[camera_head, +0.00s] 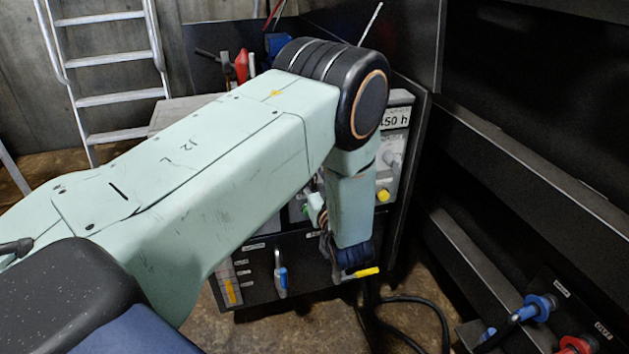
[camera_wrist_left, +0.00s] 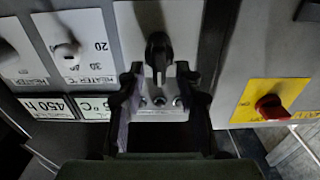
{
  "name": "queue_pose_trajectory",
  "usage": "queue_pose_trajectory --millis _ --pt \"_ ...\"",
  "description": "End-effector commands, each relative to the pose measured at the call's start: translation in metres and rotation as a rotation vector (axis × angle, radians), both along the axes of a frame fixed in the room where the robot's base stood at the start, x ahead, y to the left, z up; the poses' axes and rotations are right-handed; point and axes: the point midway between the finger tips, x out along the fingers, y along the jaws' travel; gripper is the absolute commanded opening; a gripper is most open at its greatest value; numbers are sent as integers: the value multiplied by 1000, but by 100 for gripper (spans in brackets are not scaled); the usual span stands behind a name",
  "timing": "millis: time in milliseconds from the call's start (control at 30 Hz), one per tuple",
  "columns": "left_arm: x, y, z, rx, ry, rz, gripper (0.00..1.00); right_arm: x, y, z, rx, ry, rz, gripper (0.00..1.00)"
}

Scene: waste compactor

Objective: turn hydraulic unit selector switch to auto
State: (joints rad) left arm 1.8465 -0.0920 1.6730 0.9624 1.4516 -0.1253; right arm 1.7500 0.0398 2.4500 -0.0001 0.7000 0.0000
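The hydraulic unit (camera_head: 398,98) stands behind my left arm, which hides most of its front panel in the head view. In the left wrist view, a black selector switch (camera_wrist_left: 158,48) sits on a light plate, its handle pointing down the picture. My left gripper (camera_wrist_left: 159,76) is open. Its two dark fingers stand apart, one on each side of the handle's lower end. I cannot tell whether they touch it. The switch and the gripper fingers cannot be made out in the head view. My right gripper is in neither view.
A red switch on a yellow plate (camera_wrist_left: 254,98) is right of the selector. White knobs (camera_wrist_left: 66,52) and a 450 h display (camera_wrist_left: 48,106) are left. Below the panel are a blue-handled lever (camera_head: 281,280) and a yellow-handled one (camera_head: 362,272). A ladder (camera_head: 112,60) stands at the back left.

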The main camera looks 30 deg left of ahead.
Motion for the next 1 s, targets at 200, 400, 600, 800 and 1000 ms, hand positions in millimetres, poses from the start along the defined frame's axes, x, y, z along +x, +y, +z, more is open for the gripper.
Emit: queue_pose_trajectory --millis 200,400,600,800,1000 --pt "5 5 0 1 1 0 35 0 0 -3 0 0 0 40" --pt "5 3 1 1 1 0 33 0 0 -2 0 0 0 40" --pt "5 2 0 0 1 0 16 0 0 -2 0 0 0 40" --pt "5 2 0 0 1 0 0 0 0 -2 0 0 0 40" --pt "5 2 0 3 7 1 0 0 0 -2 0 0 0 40"
